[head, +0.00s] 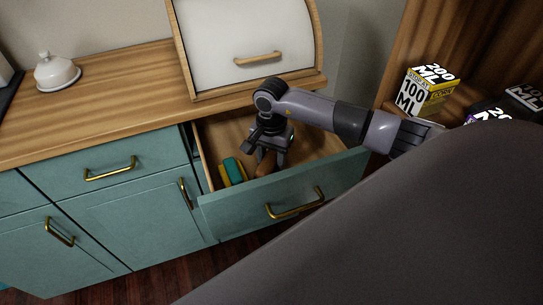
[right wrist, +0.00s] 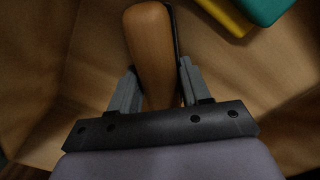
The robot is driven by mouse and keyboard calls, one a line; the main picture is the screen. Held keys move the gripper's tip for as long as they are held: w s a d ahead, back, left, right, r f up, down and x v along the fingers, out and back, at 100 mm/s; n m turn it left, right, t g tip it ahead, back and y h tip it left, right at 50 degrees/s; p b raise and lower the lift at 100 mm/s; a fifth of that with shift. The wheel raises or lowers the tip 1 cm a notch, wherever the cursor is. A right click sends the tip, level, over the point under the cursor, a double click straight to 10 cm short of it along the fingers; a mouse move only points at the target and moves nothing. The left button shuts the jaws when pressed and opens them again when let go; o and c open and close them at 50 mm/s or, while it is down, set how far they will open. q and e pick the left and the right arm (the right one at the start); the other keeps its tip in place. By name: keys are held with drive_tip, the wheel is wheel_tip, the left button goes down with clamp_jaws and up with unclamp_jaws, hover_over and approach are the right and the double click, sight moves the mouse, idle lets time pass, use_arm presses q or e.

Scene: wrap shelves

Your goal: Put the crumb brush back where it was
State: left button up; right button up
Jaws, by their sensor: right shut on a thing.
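The crumb brush (right wrist: 149,45) shows in the right wrist view as a brown wooden handle with a thin dark edge along its right side. My right gripper (right wrist: 156,85) is shut on it, one finger on each side. In the head view my right gripper (head: 268,155) reaches down into the open drawer (head: 332,144), and the brush's brown handle (head: 264,165) shows below it. Whether the brush touches the drawer bottom I cannot tell. Its far end is hidden. My left gripper is not in view.
A green and yellow thing (head: 232,171) lies in the drawer, left of the brush. The teal drawer front (head: 240,212) stands pulled out. A bread box (head: 245,50) and a white lidded dish (head: 56,72) stand on the counter (head: 110,105). Several boxes (head: 430,92) stand at the right.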

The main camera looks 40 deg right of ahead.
drive_tip(key=shift+f, duration=0.1)
drive_tip(key=o, duration=0.9)
drive_tip(key=shift+o, duration=0.2)
